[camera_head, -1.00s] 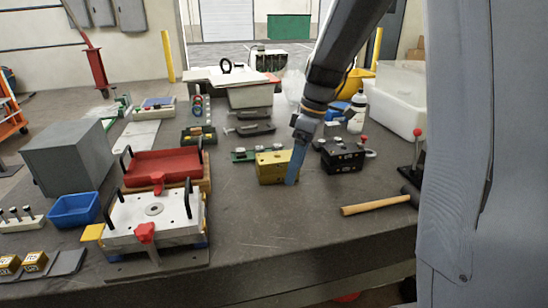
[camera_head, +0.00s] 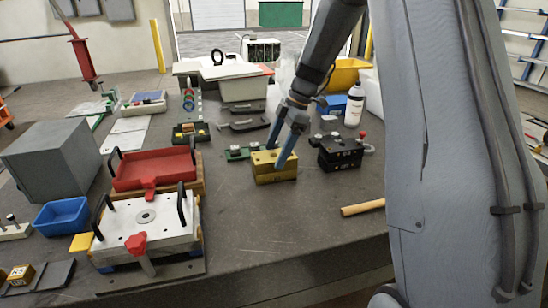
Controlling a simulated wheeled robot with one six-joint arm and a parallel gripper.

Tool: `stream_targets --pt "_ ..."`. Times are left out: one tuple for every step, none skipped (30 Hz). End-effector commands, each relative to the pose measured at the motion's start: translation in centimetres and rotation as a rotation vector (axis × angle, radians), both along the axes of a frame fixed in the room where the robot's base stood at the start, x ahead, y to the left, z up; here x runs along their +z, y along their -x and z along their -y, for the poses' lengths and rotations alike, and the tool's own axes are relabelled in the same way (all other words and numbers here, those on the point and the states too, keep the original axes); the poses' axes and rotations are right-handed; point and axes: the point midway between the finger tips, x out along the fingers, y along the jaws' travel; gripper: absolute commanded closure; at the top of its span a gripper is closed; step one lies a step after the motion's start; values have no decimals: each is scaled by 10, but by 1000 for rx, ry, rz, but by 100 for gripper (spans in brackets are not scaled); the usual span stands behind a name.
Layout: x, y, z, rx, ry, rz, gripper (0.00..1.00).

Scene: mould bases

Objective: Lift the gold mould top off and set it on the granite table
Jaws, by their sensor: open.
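The gold mould (camera_head: 272,172) is a small block with holes in its top face, standing on the dark granite table (camera_head: 310,225) near the middle of the view. My gripper (camera_head: 281,160) comes down from the upper right with two blue-grey fingers. The fingers are spread apart and their tips are at the gold mould's top, one over the top face and one near its right end. Whether they touch it I cannot tell. The seam between the mould's top and base is too small to make out.
A black mould (camera_head: 341,152) stands close on the right, and a green part (camera_head: 243,152) lies just behind left. A wooden hammer handle (camera_head: 362,208) lies to the right. A white plate with black handles (camera_head: 147,222) stands at left. The table in front of the gold mould is clear.

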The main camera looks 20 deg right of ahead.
Motion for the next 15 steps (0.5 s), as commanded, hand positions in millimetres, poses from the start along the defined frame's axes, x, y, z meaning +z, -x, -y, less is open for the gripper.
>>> stream_targets --pt "-5 1 -4 1 0 -3 23" --pt "-9 1 -5 1 -1 -3 23" --pt "-13 1 -7 1 -1 -2 23" --pt "-15 1 -8 1 -1 -1 23" --pt "-17 0 -9 1 0 -1 23" --pt "-19 0 -9 1 0 -1 23" --pt "-20 0 -10 1 0 -1 23" --pt "-21 0 -10 1 0 -1 23" --pt "-21 0 -10 1 0 0 23" --pt "-21 0 -10 1 0 0 23" --pt "-21 0 -10 1 0 0 23" --pt "-21 0 -10 1 0 0 23" --pt "-21 0 -10 1 0 0 23" --pt "-21 0 -10 1 0 0 27" --pt "-21 0 -10 1 0 0 34"
